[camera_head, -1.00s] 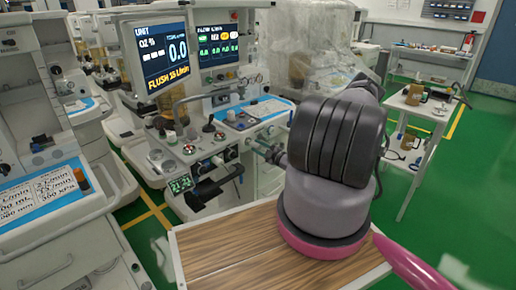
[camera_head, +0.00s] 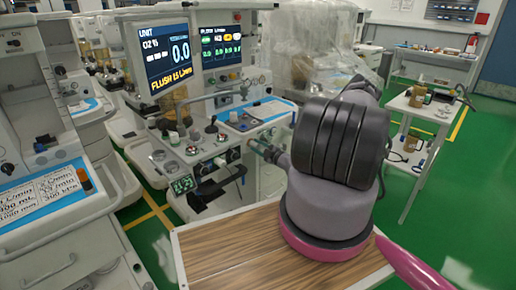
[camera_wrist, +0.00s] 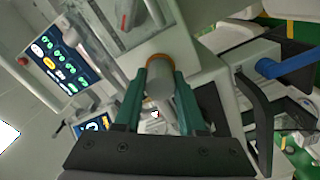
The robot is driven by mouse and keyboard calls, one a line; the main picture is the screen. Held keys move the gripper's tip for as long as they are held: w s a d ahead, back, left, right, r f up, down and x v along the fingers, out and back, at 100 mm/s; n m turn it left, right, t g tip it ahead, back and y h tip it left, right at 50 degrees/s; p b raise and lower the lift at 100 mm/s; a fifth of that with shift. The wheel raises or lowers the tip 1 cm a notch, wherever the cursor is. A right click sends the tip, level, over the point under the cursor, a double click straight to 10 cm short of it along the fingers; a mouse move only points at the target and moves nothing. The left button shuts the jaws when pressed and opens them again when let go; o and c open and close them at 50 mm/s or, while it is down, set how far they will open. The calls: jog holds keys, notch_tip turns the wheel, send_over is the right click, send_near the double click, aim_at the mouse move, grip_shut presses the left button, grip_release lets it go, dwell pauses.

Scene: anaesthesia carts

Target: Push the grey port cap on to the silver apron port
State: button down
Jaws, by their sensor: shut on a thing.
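The grey port cap (camera_wrist: 160,82) is a short, smooth cylinder between the green fingers of my gripper (camera_wrist: 159,75) in the wrist view. The fingers are shut on its two sides. An orange-brown ring (camera_wrist: 159,57) shows just beyond the cap's far end, against the pale cart. I cannot tell whether the cap touches it. The silver apron port is not clearly seen, and the cap and fingers cover what lies straight ahead. In the head view my gripper (camera_head: 262,147) is small and partly behind my arm, close to the front of the anaesthesia cart.
The anaesthesia cart (camera_head: 205,200) carries lit screens (camera_head: 166,55) and several knobs. A black handle-like bar (camera_wrist: 255,120) and a blue hose (camera_wrist: 285,64) lie right of my gripper in the wrist view. A white side table (camera_head: 425,108) stands at the right, with green floor around it.

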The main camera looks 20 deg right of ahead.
jog(key=shift+w, duration=0.1)
jog(key=shift+c, duration=2)
grip_release()
jog(key=shift+w, duration=0.1)
jog(key=v, duration=1)
jog(key=shift+s, duration=0.4)
jog(key=shift+d, duration=0.1)
